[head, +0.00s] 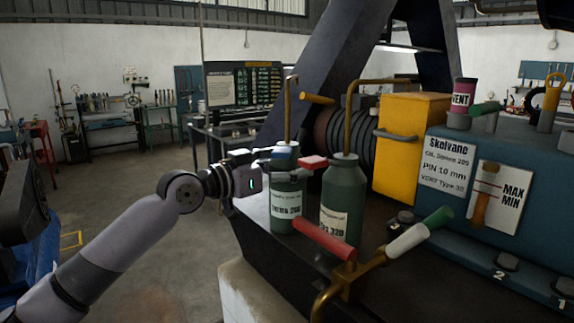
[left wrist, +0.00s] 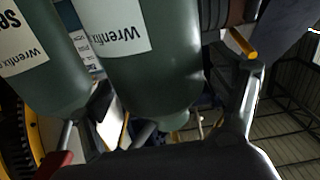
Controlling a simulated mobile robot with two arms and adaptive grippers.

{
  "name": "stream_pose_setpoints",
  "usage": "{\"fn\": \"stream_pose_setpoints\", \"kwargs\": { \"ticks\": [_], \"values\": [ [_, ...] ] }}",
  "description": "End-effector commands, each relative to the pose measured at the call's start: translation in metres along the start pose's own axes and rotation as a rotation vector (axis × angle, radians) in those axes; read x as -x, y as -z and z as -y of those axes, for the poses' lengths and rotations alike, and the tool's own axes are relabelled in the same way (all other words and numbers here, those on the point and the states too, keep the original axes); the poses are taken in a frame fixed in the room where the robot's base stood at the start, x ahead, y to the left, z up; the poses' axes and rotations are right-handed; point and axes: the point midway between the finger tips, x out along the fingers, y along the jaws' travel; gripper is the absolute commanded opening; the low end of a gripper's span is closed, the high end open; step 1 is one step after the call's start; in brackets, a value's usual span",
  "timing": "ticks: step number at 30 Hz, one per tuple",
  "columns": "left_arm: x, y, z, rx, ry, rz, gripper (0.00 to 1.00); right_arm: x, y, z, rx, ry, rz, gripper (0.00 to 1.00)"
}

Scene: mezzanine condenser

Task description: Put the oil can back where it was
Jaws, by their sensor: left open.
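Two green oil cans with brass spouts stand side by side on the bench edge in the head view. The left can (head: 287,190) has a white label reading roughly "200"; the right can (head: 343,190) is labelled "320". My left gripper (head: 297,160) is open at the top of the left can, with its red-tipped finger between the two cans' tops. In the left wrist view, one can (left wrist: 150,60) fills the middle between the open fingers and another (left wrist: 40,60) is at the left. Contact with the can is unclear. My right gripper is not in view.
A yellow box (head: 410,130) and a blue Skelvane unit (head: 450,160) with gauge are to the right. Open floor lies at the left.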

Motion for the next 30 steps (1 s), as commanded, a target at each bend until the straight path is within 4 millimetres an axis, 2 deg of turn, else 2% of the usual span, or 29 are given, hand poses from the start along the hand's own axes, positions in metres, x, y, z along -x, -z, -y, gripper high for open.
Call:
{"fn": "stream_pose_setpoints", "kwargs": {
  "ticks": [5,15,19,24,30],
  "values": [
    [0.012,-0.001,0.001,-0.001,0.001,-0.002,0.84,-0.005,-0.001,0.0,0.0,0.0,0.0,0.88],
    [0.081,-0.004,0.001,-0.001,0.002,0.0,0.84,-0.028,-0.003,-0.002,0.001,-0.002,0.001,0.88],
    [0.103,-0.002,0.001,-0.001,0.002,0.0,0.84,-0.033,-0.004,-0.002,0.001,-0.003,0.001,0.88],
    [0.117,-0.001,0.0,0.0,0.0,0.0,0.84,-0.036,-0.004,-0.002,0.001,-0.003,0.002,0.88],
    [0.12,0.001,0.0,0.0,0.0,0.0,0.84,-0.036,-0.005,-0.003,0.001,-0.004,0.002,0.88]
  ]
}}
